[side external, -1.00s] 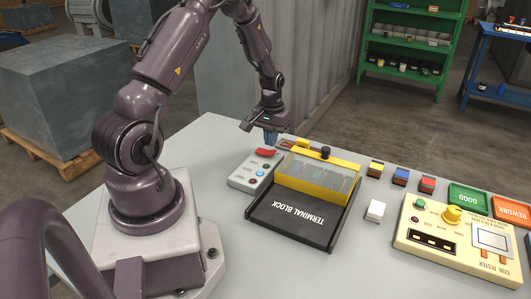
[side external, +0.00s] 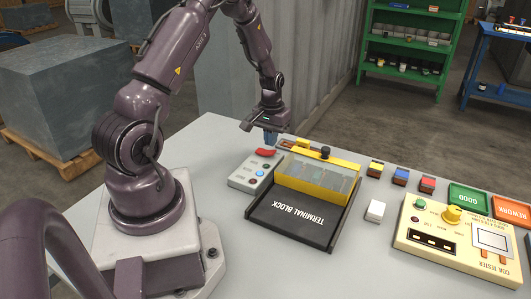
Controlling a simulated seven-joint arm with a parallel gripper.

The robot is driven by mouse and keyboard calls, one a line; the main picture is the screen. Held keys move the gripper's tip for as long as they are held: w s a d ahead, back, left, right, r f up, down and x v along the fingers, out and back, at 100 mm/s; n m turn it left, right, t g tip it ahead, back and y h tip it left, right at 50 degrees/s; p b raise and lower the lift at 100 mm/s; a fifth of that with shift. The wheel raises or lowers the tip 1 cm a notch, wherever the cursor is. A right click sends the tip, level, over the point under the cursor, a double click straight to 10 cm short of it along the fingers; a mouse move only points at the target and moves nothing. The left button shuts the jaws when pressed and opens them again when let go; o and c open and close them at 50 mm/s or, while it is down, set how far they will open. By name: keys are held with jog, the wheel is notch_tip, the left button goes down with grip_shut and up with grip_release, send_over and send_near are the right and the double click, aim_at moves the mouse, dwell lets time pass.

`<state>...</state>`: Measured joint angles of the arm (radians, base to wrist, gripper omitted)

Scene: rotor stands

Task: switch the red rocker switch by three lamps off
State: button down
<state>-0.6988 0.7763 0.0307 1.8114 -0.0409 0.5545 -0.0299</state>
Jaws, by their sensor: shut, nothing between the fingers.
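The red rocker switch (side external: 265,151) sits at the far end of a light grey panel (side external: 240,181), left of the terminal block. Three small round lamps run along the panel in front of the rocker: the middle lamp (side external: 260,173) is bright blue, and the other two look dark. My gripper (side external: 270,141) points down with shut, empty blue-grey fingertips just above and behind the rocker's right end. I cannot tell whether the fingertips touch it.
The black terminal block (side external: 296,218) with its yellow-framed clear cover (side external: 318,176) stands close on the right. A white block (side external: 375,211), several small coloured blocks and a cream coil tester (side external: 450,243) are further right. Table space in front of the panel is clear.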

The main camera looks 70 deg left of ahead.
aim_at(270, 153)
jog(key=shift+f, duration=1.4)
dwell(1.0)
jog(key=shift+r, duration=3.5)
jog(key=shift+s+d+f, duration=0.1)
jog(key=shift+s+d, duration=0.1)
jog(key=s+d+r+m+t, duration=0.2)
jog(key=s+d+r+m, duration=0.2)
jog(key=d+r, duration=0.8)
jog(key=s+d+r+m+t, duration=0.3)
jog(key=s+d+r+m, duration=0.2)
jog(key=d+r, duration=0.6)
jog(key=s+d, duration=0.1)
jog(key=d, duration=0.2)
jog(key=shift+s+d+r+t, duration=0.3)
jog(key=shift+s+d+r, duration=0.1)
